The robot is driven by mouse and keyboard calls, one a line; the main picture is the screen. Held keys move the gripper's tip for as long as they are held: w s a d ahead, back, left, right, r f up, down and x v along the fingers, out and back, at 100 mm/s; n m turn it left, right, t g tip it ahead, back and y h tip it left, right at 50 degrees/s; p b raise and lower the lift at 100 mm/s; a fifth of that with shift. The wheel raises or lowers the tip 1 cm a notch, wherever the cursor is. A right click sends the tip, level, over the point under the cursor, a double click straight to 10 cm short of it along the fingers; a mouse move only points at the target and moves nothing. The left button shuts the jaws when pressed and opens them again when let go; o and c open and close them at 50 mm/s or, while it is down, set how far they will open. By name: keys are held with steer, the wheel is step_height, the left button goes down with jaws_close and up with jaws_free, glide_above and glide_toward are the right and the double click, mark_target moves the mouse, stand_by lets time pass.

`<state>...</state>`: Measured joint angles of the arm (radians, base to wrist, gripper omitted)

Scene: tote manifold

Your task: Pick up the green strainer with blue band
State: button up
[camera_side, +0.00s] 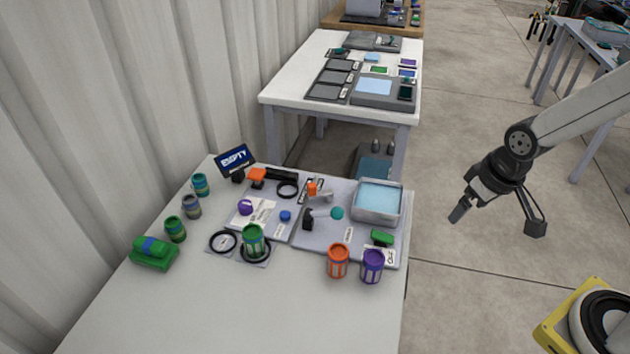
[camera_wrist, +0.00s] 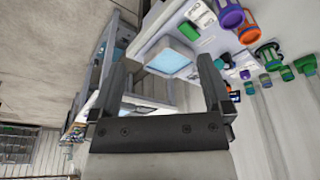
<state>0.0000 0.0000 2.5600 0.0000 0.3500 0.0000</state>
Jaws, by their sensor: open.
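A green slatted cup (camera_side: 253,242) stands upright in a black ring on the near part of the white table; it also shows in the wrist view (camera_wrist: 268,53). A green piece with a blue band (camera_side: 150,246) rests on a green base at the table's left edge. A small green can (camera_side: 175,229) with a darker band stands behind it. I cannot tell for certain which is the strainer. My gripper (camera_side: 460,211) is open and empty, in the air right of the table, well apart from these. Its two fingers show in the wrist view (camera_wrist: 162,70).
Orange (camera_side: 338,261) and purple (camera_side: 372,266) slatted cups stand at the table's near right. A tray with a light blue inside (camera_side: 378,202) stands at the right edge. Teal (camera_side: 201,185) and grey-blue (camera_side: 192,206) cans stand at the left. The table's front is clear.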

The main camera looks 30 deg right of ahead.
mark_target(256, 231)
steer(key=w+a+f+n+t+y, duration=0.25)
steer(key=w+a, duration=0.35)
steer(key=w, duration=0.5)
steer(key=w+a+f+n+t+y, duration=0.1)
steer(key=w+a+f+n+t, duration=0.3)
steer(key=w, duration=0.7)
steer(key=w+a+f+n+y, duration=0.1)
steer(key=a+f+y, duration=0.1)
steer(key=a, duration=0.4)
steer(key=w+a+f+n+g+y, duration=0.1)
steer(key=a+f+n+y, duration=0.1)
steer(key=a, duration=0.3)
steer(key=w+a+f+n+g+y, duration=0.1)
steer(key=a+f+n+y, duration=0.1)
steer(key=a, duration=0.4)
steer(key=shift+a+f+y, duration=0.35)
steer(key=shift+y, duration=0.4)
steer(key=shift+s+a+f+n+y, duration=0.25)
steer(key=shift+a+f+y, duration=0.15)
steer(key=shift+a, duration=0.2)
steer(key=shift+x, duration=2.45)
